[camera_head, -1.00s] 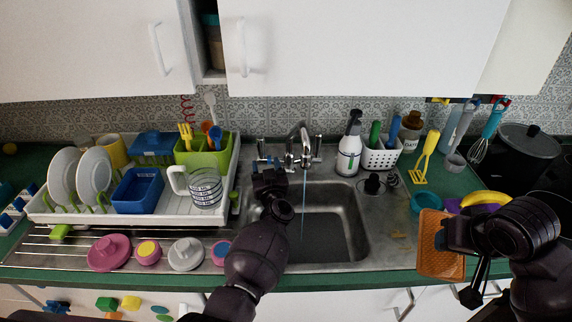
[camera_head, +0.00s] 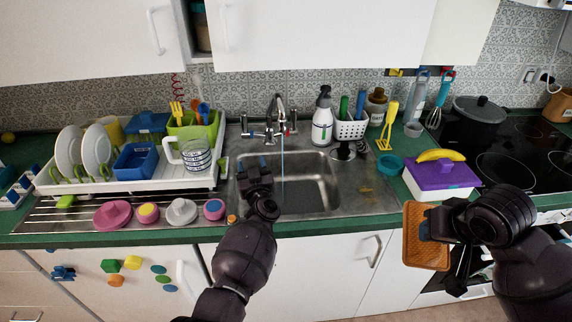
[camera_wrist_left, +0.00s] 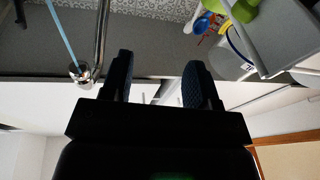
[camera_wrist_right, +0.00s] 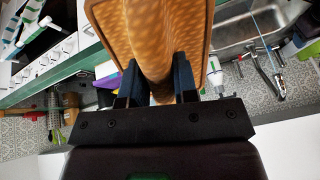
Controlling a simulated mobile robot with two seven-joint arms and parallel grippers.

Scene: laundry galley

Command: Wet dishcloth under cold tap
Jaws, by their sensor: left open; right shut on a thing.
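The right wrist view shows the cloth (camera_wrist_right: 150,30) pinched between the fingers (camera_wrist_right: 157,85). The chrome tap (camera_head: 278,108) stands behind the steel sink (camera_head: 318,180), with a thin blue stream (camera_head: 282,165) falling into it. The cloth is well apart from the stream. My left gripper (camera_head: 253,165) is open and empty, over the sink's left side; its spread fingers (camera_wrist_left: 158,85) show in the left wrist view.
A dish rack (camera_head: 130,182) with plates and a glass jug (camera_head: 196,155) stands left of the sink. A spray bottle (camera_head: 322,120) and utensil caddy (camera_head: 350,130) stand behind it. A purple-lidded box (camera_head: 440,177) with a banana sits right, beside the black hob (camera_head: 510,150).

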